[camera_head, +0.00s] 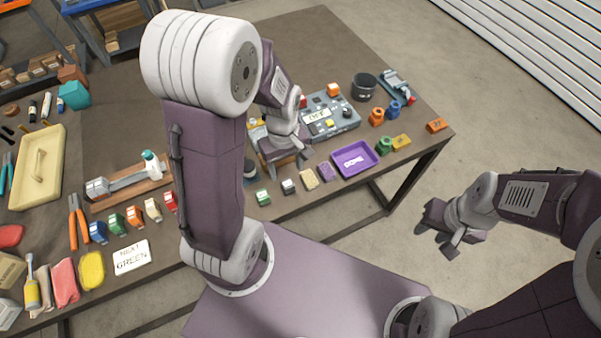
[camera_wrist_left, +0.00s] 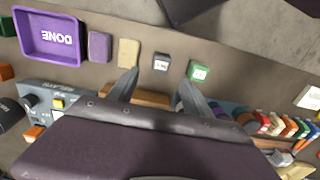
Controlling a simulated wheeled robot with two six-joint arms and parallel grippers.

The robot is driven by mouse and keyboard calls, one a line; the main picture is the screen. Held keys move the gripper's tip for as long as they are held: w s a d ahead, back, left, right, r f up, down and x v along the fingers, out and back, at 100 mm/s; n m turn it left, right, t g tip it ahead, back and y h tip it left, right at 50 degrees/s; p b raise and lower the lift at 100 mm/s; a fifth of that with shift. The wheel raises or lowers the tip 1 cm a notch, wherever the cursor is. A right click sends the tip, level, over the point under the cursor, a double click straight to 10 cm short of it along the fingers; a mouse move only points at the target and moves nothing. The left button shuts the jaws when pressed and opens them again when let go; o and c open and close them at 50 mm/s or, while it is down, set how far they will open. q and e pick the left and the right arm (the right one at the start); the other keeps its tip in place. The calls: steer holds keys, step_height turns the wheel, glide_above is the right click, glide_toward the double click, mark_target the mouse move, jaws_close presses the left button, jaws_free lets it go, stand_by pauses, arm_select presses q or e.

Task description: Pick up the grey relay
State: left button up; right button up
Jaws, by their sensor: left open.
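The grey relay (camera_head: 289,186) is a small dark grey block with a pale top. It stands near the table's front edge, between a green block (camera_head: 262,197) and a tan block (camera_head: 310,179). In the left wrist view the grey relay (camera_wrist_left: 161,62) shows a white label and lies just beyond the gap between the fingertips. My left gripper (camera_head: 284,163) is open and empty, over the table behind the relay; its fingers also show in the left wrist view (camera_wrist_left: 157,84). My right gripper (camera_head: 443,232) hangs over the floor at the right, its jaw opening unclear.
A purple tray marked DONE (camera_head: 355,159) stands right of the row, beyond a purple block (camera_head: 326,171). A grey control panel (camera_head: 345,120) is behind. Several coloured blocks and a white card reading NEXT GREEN (camera_head: 131,257) lie at the left. My left arm hides part of the table.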

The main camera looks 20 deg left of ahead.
mark_target(288, 183)
arm_select(q)
steer(key=shift+s+a+f, duration=0.3)
steer(key=shift+s+f, duration=0.3)
steer(key=shift+s, duration=0.15)
steer(key=shift+w+d+f+b, duration=0.1)
steer(key=shift+w+f+b, duration=0.1)
steer(key=shift+f, duration=0.4)
steer(key=shift+w+d+f+b, duration=0.1)
steer(key=shift+f+b, duration=0.05)
steer(key=shift+f, duration=0.4)
steer(key=shift+w+f, duration=0.15)
steer(key=shift+w, duration=0.05)
steer(key=shift+f, duration=0.3)
steer(key=f, duration=0.4)
steer(key=shift+s+d+b, duration=0.1)
steer(key=shift+d+b, duration=0.1)
steer(key=shift+b, duration=0.15)
steer(key=shift+w+f, duration=0.2)
steer(key=shift+f, duration=0.1)
jaws_close()
